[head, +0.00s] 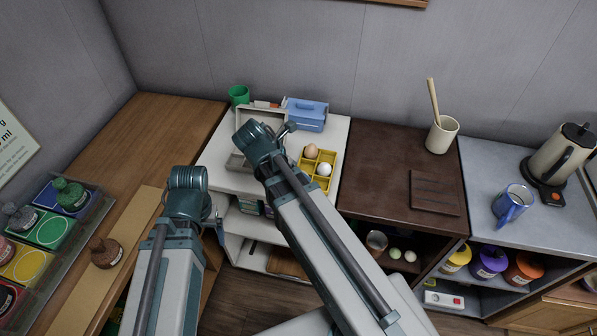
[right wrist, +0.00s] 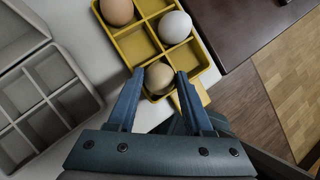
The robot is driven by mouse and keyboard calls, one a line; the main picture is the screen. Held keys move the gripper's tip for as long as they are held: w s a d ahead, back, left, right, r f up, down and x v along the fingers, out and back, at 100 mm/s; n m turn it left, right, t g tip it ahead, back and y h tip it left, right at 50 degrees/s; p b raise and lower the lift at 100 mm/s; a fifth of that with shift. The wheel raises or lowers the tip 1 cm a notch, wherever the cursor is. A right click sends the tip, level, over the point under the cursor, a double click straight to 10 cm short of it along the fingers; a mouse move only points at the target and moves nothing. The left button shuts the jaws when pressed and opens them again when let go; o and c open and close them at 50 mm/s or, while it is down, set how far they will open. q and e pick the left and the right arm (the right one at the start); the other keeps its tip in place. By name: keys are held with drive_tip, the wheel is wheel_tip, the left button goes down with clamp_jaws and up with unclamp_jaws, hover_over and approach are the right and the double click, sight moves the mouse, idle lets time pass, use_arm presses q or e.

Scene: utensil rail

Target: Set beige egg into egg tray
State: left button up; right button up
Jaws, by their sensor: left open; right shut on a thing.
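The yellow egg tray (head: 329,156) sits on the white counter; it also shows in the right wrist view (right wrist: 137,43). It holds a brown egg (right wrist: 117,11) and a white egg (right wrist: 175,27) in separate compartments. My right gripper (right wrist: 161,78) is shut on the beige egg (right wrist: 158,80), at a compartment at the tray's near end. I cannot tell whether the egg touches the compartment floor. In the head view my right arm hides this egg and these fingertips. My left gripper (head: 217,226) is open and empty, left of the white unit's front.
A grey divided organizer (right wrist: 40,100) stands beside the tray. A blue box (head: 306,115) and a green cup (head: 238,95) stand behind. The dark counter (head: 385,165) to the right holds a crock (head: 442,135) and a dark board (head: 435,193). Pale round things (head: 395,254) lie on a lower shelf.

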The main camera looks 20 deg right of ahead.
drive_tip(key=o, duration=0.8)
drive_tip(key=shift+p+v, duration=5.85)
drive_tip(key=shift+v, duration=1.05)
drive_tip(key=b+x, duration=1)
drive_tip(key=x, duration=0.2)
drive_tip(key=shift+b+x, duration=0.75)
